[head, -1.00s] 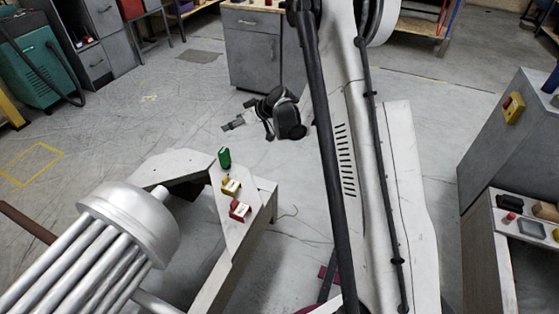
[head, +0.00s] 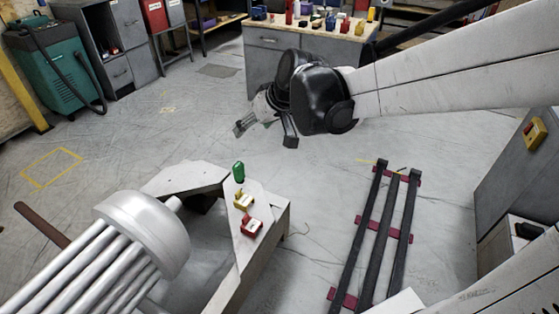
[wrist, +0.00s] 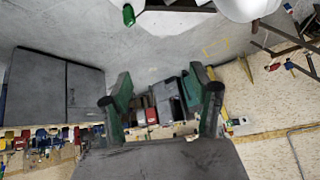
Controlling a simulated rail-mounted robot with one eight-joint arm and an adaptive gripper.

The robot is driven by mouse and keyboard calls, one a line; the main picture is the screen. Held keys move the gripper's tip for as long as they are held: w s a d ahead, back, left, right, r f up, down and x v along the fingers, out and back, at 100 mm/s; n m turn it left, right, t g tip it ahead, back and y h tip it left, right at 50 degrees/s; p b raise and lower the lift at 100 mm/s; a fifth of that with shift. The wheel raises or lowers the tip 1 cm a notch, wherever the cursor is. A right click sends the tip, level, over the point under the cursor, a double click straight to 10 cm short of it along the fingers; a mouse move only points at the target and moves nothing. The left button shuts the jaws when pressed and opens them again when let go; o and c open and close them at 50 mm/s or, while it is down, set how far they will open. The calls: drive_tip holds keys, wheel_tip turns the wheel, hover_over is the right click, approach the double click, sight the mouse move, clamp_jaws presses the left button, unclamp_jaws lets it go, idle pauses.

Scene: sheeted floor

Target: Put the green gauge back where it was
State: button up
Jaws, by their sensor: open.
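The green gauge (head: 239,172) stands upright near the back corner of a pale, angled plate (head: 243,222) in the head view. A yellow item (head: 244,202) and a red item (head: 251,226) sit in a row in front of it. My gripper (head: 265,132) is in the air behind and above the gauge, apart from it. In the wrist view its two green-and-black fingers (wrist: 164,95) are spread with nothing held between them. The green gauge also shows at the top of that view (wrist: 128,15), beyond the fingertips.
A silver piped cylinder (head: 140,235) stands close left of the plate. Dark bars on red supports (head: 384,232) lie on the floor at right. A grey cabinet topped with coloured items (head: 267,50) stands behind. Floor between the plate and the cabinet is open.

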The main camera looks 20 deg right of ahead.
drive_tip(key=s+d+m+h, duration=0.1)
drive_tip(key=s+m+h, duration=0.1)
drive_tip(key=s, duration=1.9)
drive_tip(key=shift+r+m+h, duration=0.2)
drive_tip(key=shift+m+h, duration=0.1)
drive_tip(key=shift+h, duration=0.2)
drive_tip(key=shift+s+r, duration=0.1)
wheel_tip(320, 180, up, 14)
drive_tip(key=p, duration=1.4)
